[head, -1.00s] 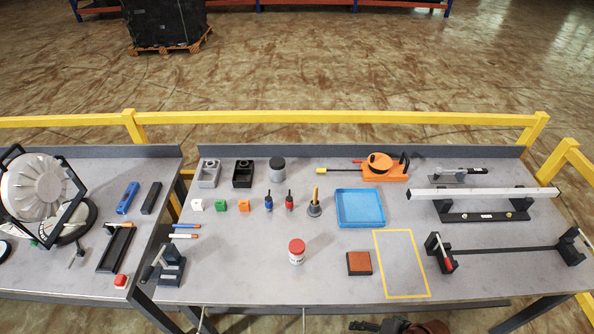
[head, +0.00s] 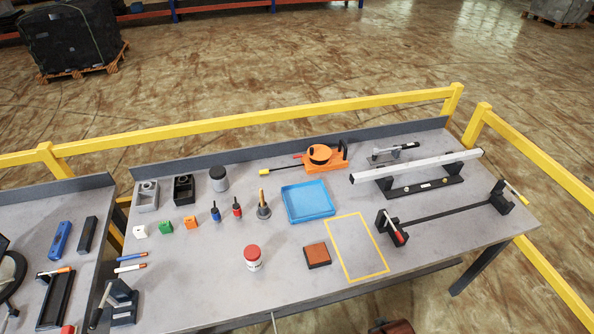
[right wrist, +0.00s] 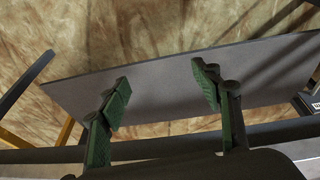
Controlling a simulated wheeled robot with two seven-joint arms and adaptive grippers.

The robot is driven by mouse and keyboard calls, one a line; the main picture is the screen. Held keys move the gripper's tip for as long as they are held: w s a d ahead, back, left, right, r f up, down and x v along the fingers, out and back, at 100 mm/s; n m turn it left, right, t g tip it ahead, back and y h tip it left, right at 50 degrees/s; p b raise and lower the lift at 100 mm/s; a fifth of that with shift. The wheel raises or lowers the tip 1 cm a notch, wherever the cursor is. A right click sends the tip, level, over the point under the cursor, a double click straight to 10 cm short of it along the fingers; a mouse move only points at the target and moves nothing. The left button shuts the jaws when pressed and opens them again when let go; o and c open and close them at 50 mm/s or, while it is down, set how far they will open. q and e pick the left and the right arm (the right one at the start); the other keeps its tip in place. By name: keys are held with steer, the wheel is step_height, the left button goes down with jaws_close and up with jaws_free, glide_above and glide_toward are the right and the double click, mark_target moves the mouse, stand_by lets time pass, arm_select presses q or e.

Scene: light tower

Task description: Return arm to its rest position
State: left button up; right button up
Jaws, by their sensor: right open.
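My right gripper (right wrist: 162,92) shows in the right wrist view with its two green-padded fingers spread wide apart and nothing between them. A grey panel (right wrist: 215,75) and the brown floor lie beyond the fingers. In the head view a small dark and reddish-brown part (head: 391,326) shows at the bottom edge; I cannot tell what it is. My left gripper is not in either view.
The grey workbench (head: 200,290) holds a blue tray (head: 309,201), a red-capped jar (head: 253,258), an orange tool (head: 320,157), a brown block (head: 317,255), a long silver bar (head: 415,166) and several small parts. Yellow railing (head: 250,118) runs behind it.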

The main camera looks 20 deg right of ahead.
steer(key=s+a+f+g+b, duration=0.1)
steer(key=s+f+b, duration=0.15)
steer(key=f, duration=1.15)
steer(key=s+f+b, duration=0.2)
steer(key=s+f, duration=0.1)
steer(key=f, duration=1.1)
arm_select(q)
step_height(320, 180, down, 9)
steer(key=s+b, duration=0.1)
steer(key=b, duration=0.2)
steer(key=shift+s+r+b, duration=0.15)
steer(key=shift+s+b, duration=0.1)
steer(key=shift+b, duration=0.15)
arm_select(e)
steer(key=s+f+n+g, duration=0.1)
steer(key=s+f, duration=1.6)
steer(key=f, duration=0.2)
steer(key=shift+s+f+g+y, duration=0.15)
steer(key=shift+s+g+y, duration=0.1)
steer(key=shift+g+y, duration=0.05)
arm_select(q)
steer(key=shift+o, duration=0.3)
arm_select(e)
steer(key=shift+s+f, duration=0.1)
steer(key=shift+s, duration=0.3)
steer(key=shift+c, duration=0.4)
